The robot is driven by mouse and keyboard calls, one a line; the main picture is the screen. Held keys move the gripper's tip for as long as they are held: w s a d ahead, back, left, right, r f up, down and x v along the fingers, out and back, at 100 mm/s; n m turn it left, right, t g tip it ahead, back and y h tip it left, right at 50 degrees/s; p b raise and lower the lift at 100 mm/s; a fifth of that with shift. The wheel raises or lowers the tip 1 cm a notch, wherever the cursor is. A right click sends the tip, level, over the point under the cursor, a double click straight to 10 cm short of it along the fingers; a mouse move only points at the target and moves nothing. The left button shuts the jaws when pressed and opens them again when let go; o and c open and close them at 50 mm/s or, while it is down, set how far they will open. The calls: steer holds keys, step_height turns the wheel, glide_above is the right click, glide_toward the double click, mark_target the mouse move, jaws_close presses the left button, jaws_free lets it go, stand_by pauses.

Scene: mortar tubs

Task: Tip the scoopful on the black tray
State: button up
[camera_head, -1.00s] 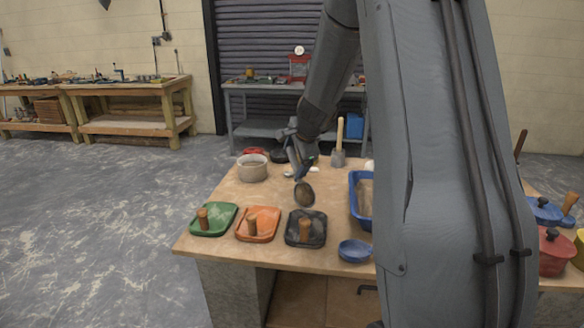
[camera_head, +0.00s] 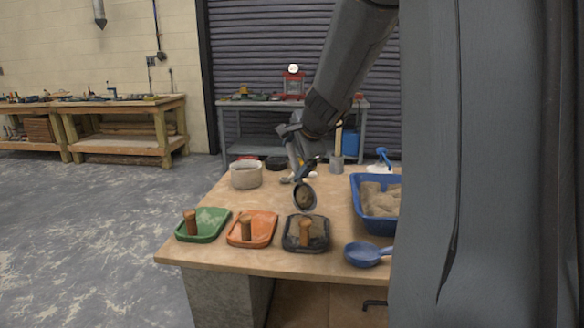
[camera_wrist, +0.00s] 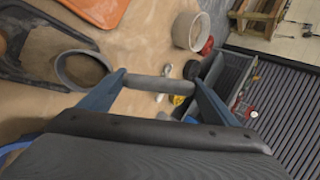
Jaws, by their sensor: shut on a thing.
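My gripper (camera_head: 306,170) is shut on a scoop; the scoop's grey handle (camera_wrist: 160,85) spans between the blue fingers in the wrist view. The scoop's round bowl (camera_head: 304,198) hangs steeply tilted, its mouth turned towards the head camera, with brown stuff visible inside. The bowl also shows in the wrist view (camera_wrist: 62,68), beside the black tray. The black tray (camera_head: 289,245) lies at the table's front, below and just nearer than the bowl. A wooden handle stands on it. A grey-brown patch shows behind that handle; I cannot tell whether it is mortar.
An orange tray (camera_head: 236,240) and a green tray (camera_head: 215,222) lie left of the black one. A blue tub (camera_head: 378,226) of lumpy material and a blue pan (camera_head: 362,254) are to the right. A pale pot (camera_head: 246,176) stands at back left.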

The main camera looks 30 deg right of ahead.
steer(key=shift+s+b, duration=0.15)
steer(key=shift+b, duration=0.75)
steer(key=s+t+b, duration=0.1)
steer(key=b, duration=0.3)
steer(key=s+t+b, duration=0.1)
steer(key=b, duration=0.4)
steer(key=shift+r, duration=0.35)
steer(key=s+b, duration=0.1)
steer(key=b, duration=0.2)
steer(key=shift+s+a+r+t+b, duration=0.1)
steer(key=shift+a+t+b, duration=0.05)
steer(key=shift+t+b, duration=0.25)
steer(key=shift+s+r+t+b, duration=0.3)
steer(key=shift+s+b, duration=0.1)
steer(key=shift+b, duration=0.3)
steer(key=shift+s+r+t+b, duration=0.15)
steer(key=shift+s+t+b, duration=0.2)
steer(key=shift+b, duration=0.35)
